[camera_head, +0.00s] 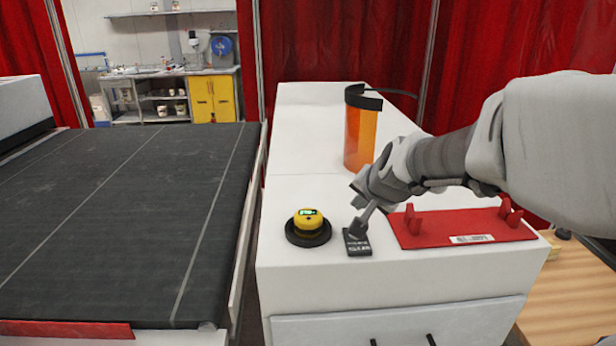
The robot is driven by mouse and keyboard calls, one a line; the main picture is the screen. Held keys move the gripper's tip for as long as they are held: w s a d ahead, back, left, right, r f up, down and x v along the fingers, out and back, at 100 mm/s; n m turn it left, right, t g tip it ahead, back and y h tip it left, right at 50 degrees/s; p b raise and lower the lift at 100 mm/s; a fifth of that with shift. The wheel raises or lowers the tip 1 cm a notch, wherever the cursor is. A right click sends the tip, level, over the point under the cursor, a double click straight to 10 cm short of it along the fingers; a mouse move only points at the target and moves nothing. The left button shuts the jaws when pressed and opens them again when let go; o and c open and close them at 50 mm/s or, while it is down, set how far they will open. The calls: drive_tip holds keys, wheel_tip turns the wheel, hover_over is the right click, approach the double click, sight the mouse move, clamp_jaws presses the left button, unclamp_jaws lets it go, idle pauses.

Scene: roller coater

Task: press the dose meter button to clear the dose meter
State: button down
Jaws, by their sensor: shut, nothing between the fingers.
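The dose meter (308,217) is a round yellow unit with a small lit green display. It sits on a round black base on the white cabinet top. To its right is a small black block with white lettering, apparently the dose meter button (358,248). My gripper (358,228) is shut and empty, pointing down over the back part of this block. Its fingertips are at or just above the block; I cannot tell whether they touch. They hide the block's rear part.
A red plate (462,227) with upright red prongs lies right of the block, under my forearm. An orange translucent cylinder (360,140) with a black top band stands behind my gripper. A black conveyor belt (120,220) runs on the left. The cabinet top (300,145) behind the dose meter is clear.

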drive_tip(key=shift+f+b, duration=1.45)
drive_tip(key=shift+f, duration=0.55)
idle(0.4)
drive_tip(key=shift+f+b, duration=0.4)
drive_tip(key=shift+b, duration=0.05)
drive_tip(key=shift+f+b, duration=0.45)
idle(0.5)
idle(0.4)
drive_tip(key=shift+r+p, duration=0.7)
drive_tip(key=shift+r, duration=0.15)
drive_tip(key=shift+r, duration=0.1)
wheel_tip(320, 180, up, 5)
drive_tip(key=p, duration=0.4)
